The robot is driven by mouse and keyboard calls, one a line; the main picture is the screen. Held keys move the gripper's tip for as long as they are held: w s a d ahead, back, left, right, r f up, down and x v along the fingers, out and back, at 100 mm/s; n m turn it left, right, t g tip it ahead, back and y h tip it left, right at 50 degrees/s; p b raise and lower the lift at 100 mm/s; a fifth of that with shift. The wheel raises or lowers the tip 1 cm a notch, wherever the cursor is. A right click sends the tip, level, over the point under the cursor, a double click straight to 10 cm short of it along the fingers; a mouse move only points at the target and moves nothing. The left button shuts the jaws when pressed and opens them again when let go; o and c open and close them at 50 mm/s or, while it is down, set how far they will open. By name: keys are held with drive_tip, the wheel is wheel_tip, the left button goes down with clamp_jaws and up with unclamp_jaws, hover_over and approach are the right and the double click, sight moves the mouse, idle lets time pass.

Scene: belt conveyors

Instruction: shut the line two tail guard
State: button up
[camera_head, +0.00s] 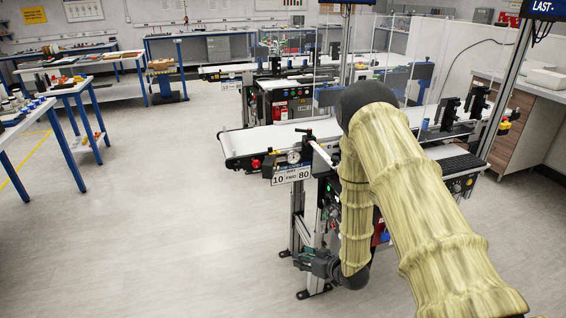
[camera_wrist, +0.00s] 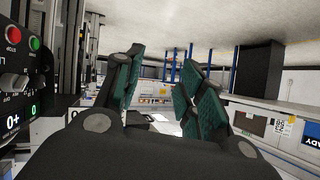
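I cannot single out the line two tail guard. Clear upright panels (camera_head: 392,42) stand around the conveyors at the back, and I cannot tell which belongs to line two. The nearest belt conveyor (camera_head: 262,137) has a white belt and a plate (camera_head: 291,175) reading 10 FWD 80. A second conveyor (camera_head: 282,83) stands behind it; its line label is too small to read surely. My gripper (camera_head: 318,263) is low beside the near conveyor's legs, below belt height. In the wrist view my gripper (camera_wrist: 160,88) has its teal-padded fingers apart, with nothing between them. My arm hides part of the near conveyor.
A black control panel (camera_wrist: 14,80) with red and green buttons is close at the left of the wrist view. Blue-legged workbenches (camera_head: 68,92) stand at the left. The grey floor (camera_head: 150,230) between is clear. A wooden cabinet (camera_head: 515,130) stands at the right.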

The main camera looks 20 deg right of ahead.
drive_tip(key=w+d+r+n+t+y+p, duration=0.25)
drive_tip(key=w+r, duration=0.55)
drive_tip(key=r, duration=0.5)
drive_tip(key=n+y+p, duration=0.1)
drive_tip(key=n+y, duration=0.2)
drive_tip(key=y, duration=0.1)
approach(273, 167)
drive_tip(key=d+p+x, duration=0.1)
drive_tip(key=p+x, duration=0.2)
drive_tip(key=x, duration=0.3)
drive_tip(key=shift+w+a+f, duration=0.15)
drive_tip(key=shift+w+f, duration=0.2)
drive_tip(key=shift+w, duration=0.25)
clamp_jaws()
